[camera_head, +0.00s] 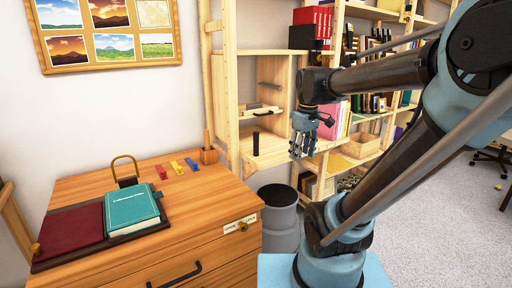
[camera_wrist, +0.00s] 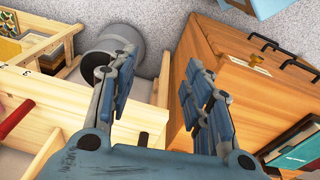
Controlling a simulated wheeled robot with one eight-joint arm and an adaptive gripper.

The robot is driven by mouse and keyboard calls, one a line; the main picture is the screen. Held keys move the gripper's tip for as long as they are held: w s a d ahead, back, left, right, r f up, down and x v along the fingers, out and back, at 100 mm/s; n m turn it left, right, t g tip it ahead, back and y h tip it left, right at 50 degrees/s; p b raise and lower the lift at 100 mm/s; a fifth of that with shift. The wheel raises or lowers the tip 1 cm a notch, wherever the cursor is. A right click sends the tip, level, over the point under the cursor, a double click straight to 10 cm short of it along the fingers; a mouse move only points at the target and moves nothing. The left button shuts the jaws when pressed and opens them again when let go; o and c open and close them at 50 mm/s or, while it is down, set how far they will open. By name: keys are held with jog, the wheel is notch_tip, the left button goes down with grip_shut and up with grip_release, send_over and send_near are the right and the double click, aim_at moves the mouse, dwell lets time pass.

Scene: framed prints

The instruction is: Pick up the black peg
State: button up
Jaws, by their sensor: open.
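The black peg (camera_head: 256,143) stands upright on a low wooden shelf board of the pale bookcase, at the middle of the head view. A small dark shape that looks like the peg (camera_wrist: 143,139) shows low between the fingers in the wrist view, partly cut off by my gripper's body. My gripper (camera_head: 303,149) hangs with its fingers down, to the right of the peg and apart from it in the head view. In the wrist view my gripper (camera_wrist: 160,75) has its two blue fingers spread, with nothing held between them.
A wooden dresser (camera_head: 170,240) stands at left with a teal book (camera_head: 131,209), a dark red book (camera_head: 72,233) and a padlock (camera_head: 125,172). A grey bin (camera_head: 279,215) stands between dresser and bookcase (camera_head: 231,90). Shelf uprights and filled shelves surround my gripper.

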jog(key=w+a+r+n, duration=0.6)
jog(key=w+a+r, duration=0.15)
jog(key=w, duration=0.35)
notch_tip(320, 180, up, 2)
jog(key=n+g, duration=0.2)
jog(key=n, duration=0.4)
send_over(256, 147)
jog(key=w, duration=0.2)
jog(key=shift+s+a+f, duration=0.15)
jog(key=shift+a+f, duration=0.05)
jog(key=shift+f, duration=0.15)
notch_tip(256, 147, down, 11)
jog(key=shift+s+f, duration=0.1)
jog(key=shift+d+f, duration=0.15)
jog(key=shift+f, duration=1.15)
jog(key=shift+d+f, duration=0.1)
jog(key=shift+f, duration=1.2)
grip_shut()
